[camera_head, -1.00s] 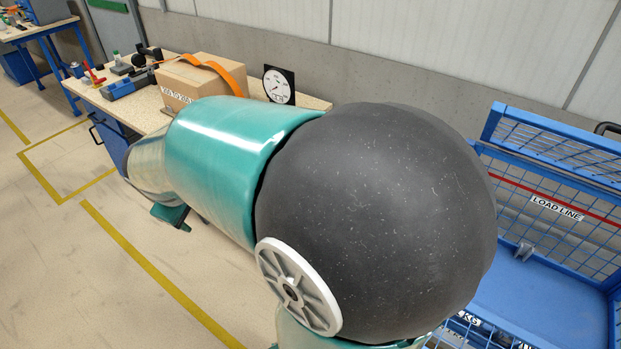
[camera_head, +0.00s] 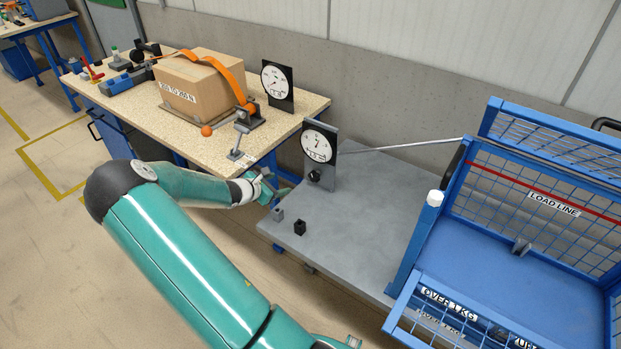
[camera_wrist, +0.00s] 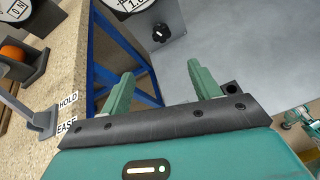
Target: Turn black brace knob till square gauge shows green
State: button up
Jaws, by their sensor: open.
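The black knob (camera_head: 314,176) is on the lower front of an upright dark panel on the grey plate; it also shows in the wrist view (camera_wrist: 160,33). Above it on the panel is a white round-dial gauge (camera_head: 319,146) with a dark needle and a small readout; I see no green on it. The wrist view shows only the gauge's lower edge (camera_wrist: 138,4). A thin rod (camera_head: 400,146) runs from the panel to the blue cage. My gripper (camera_head: 279,187) is left of the panel, low by the bench corner. Its green fingers (camera_wrist: 158,75) are apart and empty, short of the knob.
A bench (camera_head: 135,105) at left holds a carton (camera_head: 190,88) under an orange strap, another dial (camera_head: 277,82) and a HOLD/EASE lever (camera_head: 240,145). A blue mesh cage (camera_head: 520,270) is at right.

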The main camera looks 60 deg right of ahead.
aim_at(313, 177)
jog(key=s+d+f+n, duration=0.1)
jog(key=d+f, duration=0.2)
jog(key=d, duration=0.2)
jog(key=s+d+f+n+h, duration=0.1)
jog(key=s+d+f, duration=0.1)
jog(key=d, duration=0.4)
jog(key=s+d+f+n, duration=0.1)
jog(key=d+f+n, duration=0.1)
jog(key=d+f, duration=0.2)
jog(key=shift+x, duration=1.15)
jog(key=shift+r, duration=0.1)
jog(key=shift+c, duration=0.4)
jog(key=c, duration=0.9)
jog(key=shift+m+t, duration=0.3)
jog(key=shift+t, duration=0.1)
jog(key=shift+s+m+t+h, duration=0.15)
jog(key=shift+m+t, duration=0.25)
jog(key=shift+m, duration=0.2)
jog(key=shift+s+m+t+h, duration=0.15)
jog(key=shift+m+t, duration=0.25)
jog(key=shift+m, duration=0.2)
jog(key=shift+m+t+h, duration=0.3)
jog(key=shift+m+t, duration=0.3)
jog(key=shift+m, duration=0.2)
